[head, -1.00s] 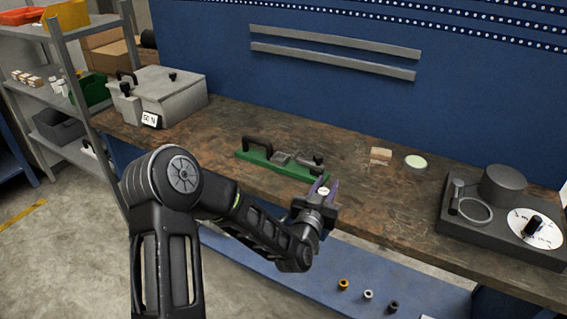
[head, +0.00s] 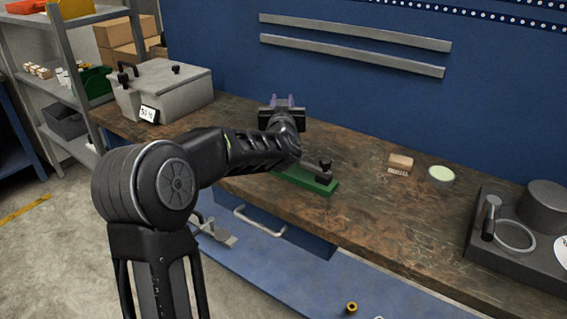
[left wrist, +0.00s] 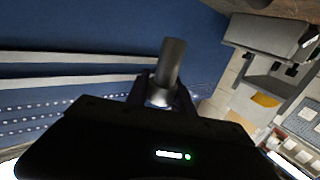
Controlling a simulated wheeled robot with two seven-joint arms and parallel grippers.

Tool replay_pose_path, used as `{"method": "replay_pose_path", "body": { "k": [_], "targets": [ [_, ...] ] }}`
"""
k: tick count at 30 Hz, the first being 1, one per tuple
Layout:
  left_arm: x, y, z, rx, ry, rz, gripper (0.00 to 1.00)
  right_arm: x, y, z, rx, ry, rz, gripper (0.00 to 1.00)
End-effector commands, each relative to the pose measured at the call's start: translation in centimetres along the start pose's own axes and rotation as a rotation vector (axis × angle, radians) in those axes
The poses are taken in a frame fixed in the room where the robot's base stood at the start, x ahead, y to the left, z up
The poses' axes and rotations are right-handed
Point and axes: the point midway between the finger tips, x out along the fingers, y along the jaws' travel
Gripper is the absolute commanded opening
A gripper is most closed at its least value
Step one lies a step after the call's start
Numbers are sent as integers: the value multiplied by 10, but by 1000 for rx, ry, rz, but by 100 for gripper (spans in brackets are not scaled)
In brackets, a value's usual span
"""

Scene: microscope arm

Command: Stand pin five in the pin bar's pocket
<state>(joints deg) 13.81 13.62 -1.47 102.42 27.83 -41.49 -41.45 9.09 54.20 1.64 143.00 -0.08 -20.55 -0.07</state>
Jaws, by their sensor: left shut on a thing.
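My left gripper (head: 282,101) is raised above the workbench, its fingers pointing toward the blue back panel. In the left wrist view it (left wrist: 160,95) is shut on a grey cylindrical pin (left wrist: 172,62), which sticks out beyond the fingers. No number can be read on the pin, so I cannot confirm that it is pin five. The pin is not clear in the head view. A green-based fixture (head: 318,186) with a dark knob lies on the bench below and right of the gripper; my forearm hides much of it. I cannot make out a pocket. My right gripper is not in view.
A grey lidded box (head: 165,90) stands at the bench's left end. A wooden block (head: 400,162) and a pale round dish (head: 440,174) lie right of the fixture. Bare bench (head: 375,215) lies between.

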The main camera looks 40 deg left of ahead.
Motion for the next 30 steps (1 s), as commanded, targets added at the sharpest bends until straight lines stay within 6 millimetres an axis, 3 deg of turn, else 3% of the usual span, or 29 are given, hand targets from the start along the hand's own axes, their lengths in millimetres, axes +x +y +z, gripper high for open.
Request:
{"method": "replay_pose_path", "body": {
  "k": [12,23,30],
  "targets": [
    [0,0,60,2,-1,1,0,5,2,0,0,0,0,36],
    [0,0,64,1,0,0,0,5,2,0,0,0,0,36],
    [0,0,95,1,-2,0,0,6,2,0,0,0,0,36]
  ]
}}
